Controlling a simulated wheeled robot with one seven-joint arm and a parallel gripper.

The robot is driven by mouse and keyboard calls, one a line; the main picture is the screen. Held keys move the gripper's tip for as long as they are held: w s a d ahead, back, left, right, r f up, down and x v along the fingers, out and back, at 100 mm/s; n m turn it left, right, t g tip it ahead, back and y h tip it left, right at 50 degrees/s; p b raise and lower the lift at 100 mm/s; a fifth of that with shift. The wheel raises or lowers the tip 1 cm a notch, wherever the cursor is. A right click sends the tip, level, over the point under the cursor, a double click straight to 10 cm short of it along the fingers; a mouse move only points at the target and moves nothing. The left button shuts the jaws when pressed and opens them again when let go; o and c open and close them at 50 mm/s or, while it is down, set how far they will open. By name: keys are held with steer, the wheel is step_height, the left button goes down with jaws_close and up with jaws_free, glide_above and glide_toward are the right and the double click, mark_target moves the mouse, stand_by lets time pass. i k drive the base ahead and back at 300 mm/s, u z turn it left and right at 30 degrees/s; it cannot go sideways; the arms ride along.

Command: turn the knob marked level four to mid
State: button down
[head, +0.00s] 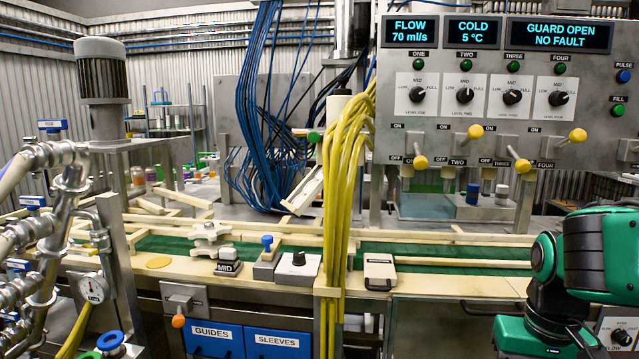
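The level four knob (558,98) is a black knob on a white plate, rightmost in the row of level knobs on the grey control panel (600,150). MID is printed above it. A green lamp (560,68) labelled FOUR sits over the plate. The knob seems to point to the right, away from the MID mark, but it is too small to tell its exact angle. My green and black arm (600,250) is at the lower right, below the panel and apart from the knob. My gripper's fingers do not show.
Three like knobs, one (418,95), two (465,95) and three (512,97), sit to the left. Yellow-tipped levers, such as lever four (577,135), stick out below. Yellow cables (345,200) hang left of the panel. A green conveyor (440,252) runs beneath.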

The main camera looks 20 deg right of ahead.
mark_target(557, 99)
steer(key=z, duration=1.25)
